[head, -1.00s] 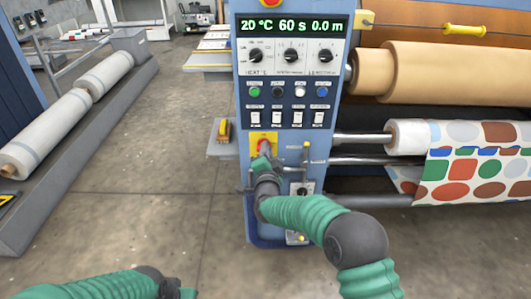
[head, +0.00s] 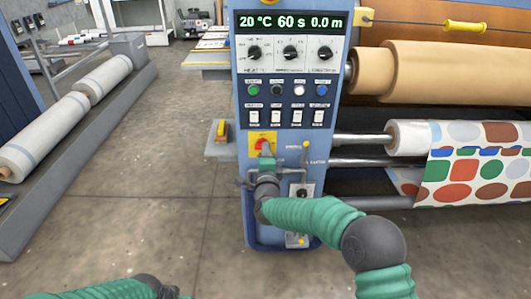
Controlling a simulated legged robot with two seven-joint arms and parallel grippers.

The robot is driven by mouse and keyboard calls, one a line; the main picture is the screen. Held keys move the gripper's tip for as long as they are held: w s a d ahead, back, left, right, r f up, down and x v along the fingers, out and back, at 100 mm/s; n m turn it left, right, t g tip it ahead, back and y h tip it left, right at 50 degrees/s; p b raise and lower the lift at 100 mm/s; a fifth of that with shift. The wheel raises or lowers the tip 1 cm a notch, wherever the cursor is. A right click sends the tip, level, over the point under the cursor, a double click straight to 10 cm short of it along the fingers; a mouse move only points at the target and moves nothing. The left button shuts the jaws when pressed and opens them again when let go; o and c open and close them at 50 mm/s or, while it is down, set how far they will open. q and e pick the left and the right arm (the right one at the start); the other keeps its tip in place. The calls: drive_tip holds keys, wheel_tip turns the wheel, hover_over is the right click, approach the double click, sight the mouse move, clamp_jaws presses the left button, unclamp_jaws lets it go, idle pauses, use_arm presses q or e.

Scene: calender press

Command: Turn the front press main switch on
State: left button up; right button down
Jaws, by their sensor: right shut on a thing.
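The front press main switch is a red knob (head: 262,143) on a yellow plate (head: 252,136), low on the blue front panel (head: 241,180) of the press. My right gripper (head: 265,153) is at the knob, shut on it from the front and below. Its fingers and the wrist hide the lower part of the knob and plate, so the exact knob angle is hard to read. The display (head: 290,23) at the top of the panel is lit and reads 20 °C, 60 s, 0.0 m. My left arm shows at the bottom left; its gripper is out of the picture.
Dials (head: 290,53), push buttons (head: 276,89) and rocker switches (head: 297,118) sit above the main switch. A small side shelf (head: 217,146) juts out left. Rolls of tan (head: 450,75) and patterned cloth (head: 470,165) lie right.

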drive_tip(key=shift+d+f, duration=0.1)
drive_tip(key=shift+f, duration=0.35)
drive_tip(key=c, duration=1.5)
unclamp_jaws()
drive_tip(key=shift+r, duration=0.2)
drive_tip(key=s+p, duration=0.5)
drive_tip(key=s, duration=1.2)
drive_tip(key=shift+p, duration=0.4)
drive_tip(key=shift+w, duration=0.1)
